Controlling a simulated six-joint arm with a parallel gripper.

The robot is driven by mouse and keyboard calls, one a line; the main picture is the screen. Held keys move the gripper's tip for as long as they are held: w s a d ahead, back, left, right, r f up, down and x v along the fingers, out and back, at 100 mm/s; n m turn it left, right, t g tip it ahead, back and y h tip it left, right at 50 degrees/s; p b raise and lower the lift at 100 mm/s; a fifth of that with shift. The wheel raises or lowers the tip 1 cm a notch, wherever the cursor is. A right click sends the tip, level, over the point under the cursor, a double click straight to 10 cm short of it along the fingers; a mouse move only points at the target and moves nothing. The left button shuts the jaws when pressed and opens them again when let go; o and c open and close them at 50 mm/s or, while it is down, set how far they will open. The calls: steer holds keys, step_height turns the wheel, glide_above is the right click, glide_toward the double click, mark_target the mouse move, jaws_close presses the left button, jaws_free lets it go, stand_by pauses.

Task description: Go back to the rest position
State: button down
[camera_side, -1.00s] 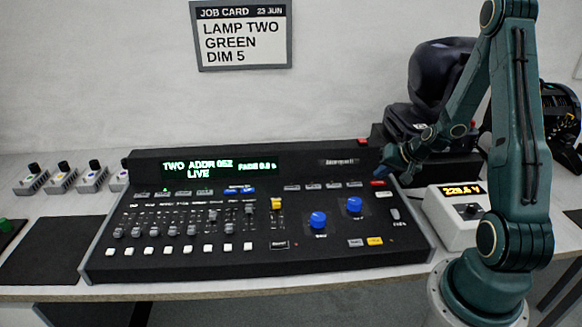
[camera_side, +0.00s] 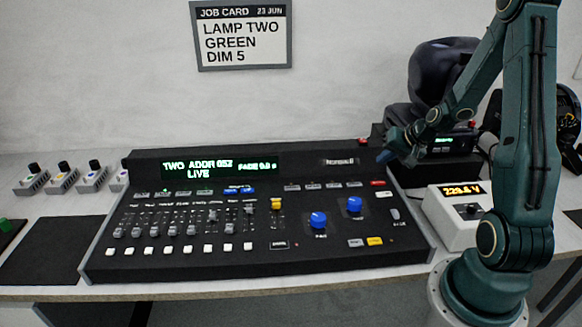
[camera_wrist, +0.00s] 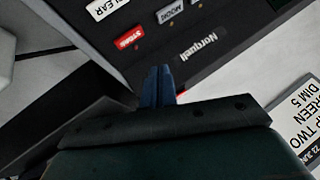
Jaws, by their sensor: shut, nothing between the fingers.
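My gripper (camera_side: 384,158) is in the side view, above the back right part of the lighting desk (camera_side: 150,262), near its red button (camera_side: 378,183). In the wrist view the blue fingers of my gripper (camera_wrist: 158,70) are together and empty, apart from the desk's panel. The red button (camera_wrist: 130,37) shows there to the upper left of the fingertips. The desk's screen reads "TWO ADDR 052 LIVE" and a fade value; the digits are slightly blurred.
A job card (camera_side: 243,38) on the wall reads "LAMP TWO GREEN DIM 5". A white meter box (camera_side: 450,228) stands right of the desk. Dark lamp equipment (camera_side: 436,72) stands behind my arm.

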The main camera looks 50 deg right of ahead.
stand_by(0.5)
steer(key=a+r+n+g+y, duration=0.1)
steer(key=a+r+n, duration=0.5)
steer(key=a+r, duration=0.85)
steer(key=s+a+r+n, duration=0.2)
steer(key=s+a+r, duration=0.1)
steer(key=s+a, duration=0.3)
steer(key=s+a+r+n, duration=0.2)
steer(key=s+a, duration=0.5)
steer(key=s, duration=0.1)
steer(key=shift+s+a+r+n+g, duration=0.2)
steer(key=shift+s+r+n+g, duration=0.1)
steer(key=shift+r+g, duration=0.1)
